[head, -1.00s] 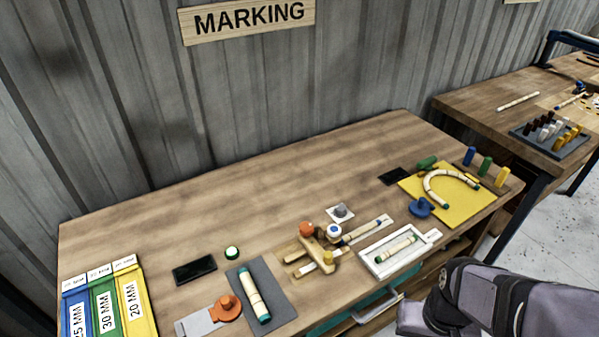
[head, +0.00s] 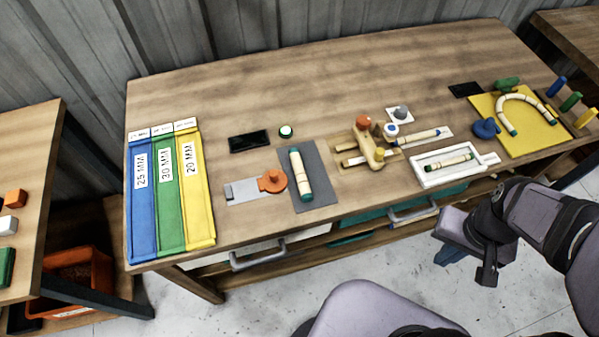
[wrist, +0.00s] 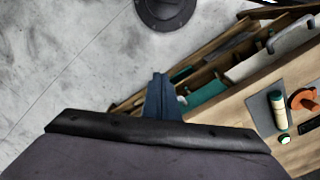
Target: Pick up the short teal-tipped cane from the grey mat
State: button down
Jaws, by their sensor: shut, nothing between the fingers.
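The short teal-tipped cane (head: 301,174), pale with teal ends, lies lengthwise on the grey mat (head: 321,178) near the front of the workbench. In the wrist view, the cane (wrist: 279,110) and part of the mat (wrist: 261,108) are at the far right. My gripper (head: 452,256) is low on the right in the head view, in front of the bench and well away from the cane. In the wrist view, its blue fingers (wrist: 158,86) are together and empty.
An orange-knobbed grey plate (head: 243,190) lies left of the mat. A wooden jig (head: 372,147) and a white tray (head: 425,180) holding another teal-tipped cane (head: 449,162) are to its right. Drawer handles (head: 258,256) project from the bench front.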

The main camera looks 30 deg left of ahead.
dwell(0.3)
jog(key=c, duration=1.4)
grip_release()
jog(key=shift+w, duration=0.1)
